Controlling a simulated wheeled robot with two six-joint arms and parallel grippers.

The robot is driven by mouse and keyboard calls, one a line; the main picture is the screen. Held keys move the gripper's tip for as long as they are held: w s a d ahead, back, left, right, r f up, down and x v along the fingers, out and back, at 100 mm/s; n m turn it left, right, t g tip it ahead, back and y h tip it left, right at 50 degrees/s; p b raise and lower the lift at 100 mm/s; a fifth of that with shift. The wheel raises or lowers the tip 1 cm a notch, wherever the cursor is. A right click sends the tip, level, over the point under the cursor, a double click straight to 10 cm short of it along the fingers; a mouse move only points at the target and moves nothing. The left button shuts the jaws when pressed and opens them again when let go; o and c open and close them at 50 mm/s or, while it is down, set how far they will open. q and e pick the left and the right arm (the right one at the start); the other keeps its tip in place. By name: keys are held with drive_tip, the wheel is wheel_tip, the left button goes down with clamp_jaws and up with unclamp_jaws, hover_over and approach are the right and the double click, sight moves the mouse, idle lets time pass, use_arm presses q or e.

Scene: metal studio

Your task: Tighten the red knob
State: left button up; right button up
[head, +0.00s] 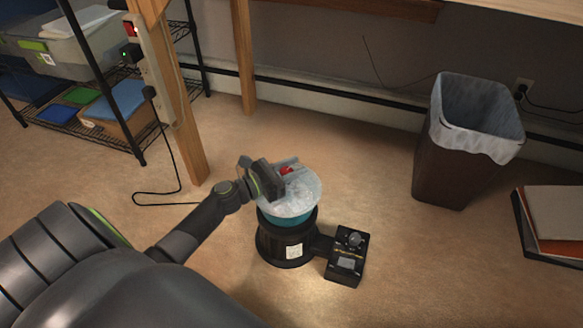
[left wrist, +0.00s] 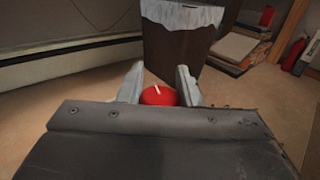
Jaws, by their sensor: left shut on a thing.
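The red knob (head: 286,170) sits on top of a round device (head: 287,240) with a pale, cloudy upper part (head: 304,197), a teal band and a black base. In the left wrist view the red knob (left wrist: 158,95) shows a white line on its top. My left gripper (head: 283,172) is shut on the knob from above, with one finger on each side. The fingers also show in the left wrist view (left wrist: 158,88). Part of the knob is hidden by the gripper. My right gripper is not in view.
A small black control box (head: 347,262) with a dial joins the device's right side. A brown bin (head: 462,140) with a liner stands back right, near stacked boards (head: 553,220). A wooden post (head: 180,110) and wire shelf (head: 100,120) stand left. Carpet between them is clear.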

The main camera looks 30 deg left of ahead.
use_arm(q)
drive_tip(key=shift+m+g+h, duration=0.5)
drive_tip(key=shift+m+h, duration=0.1)
drive_tip(key=shift+h, duration=0.3)
drive_tip(key=shift+d+m+g+h+b, duration=0.15)
drive_tip(key=shift+m+g+h+b, duration=0.25)
drive_tip(key=shift+m+h+b, duration=0.15)
drive_tip(key=shift+s+r+h, duration=0.1)
drive_tip(key=shift+h, duration=0.25)
drive_tip(key=o, duration=1)
drive_tip(key=shift+d, duration=0.1)
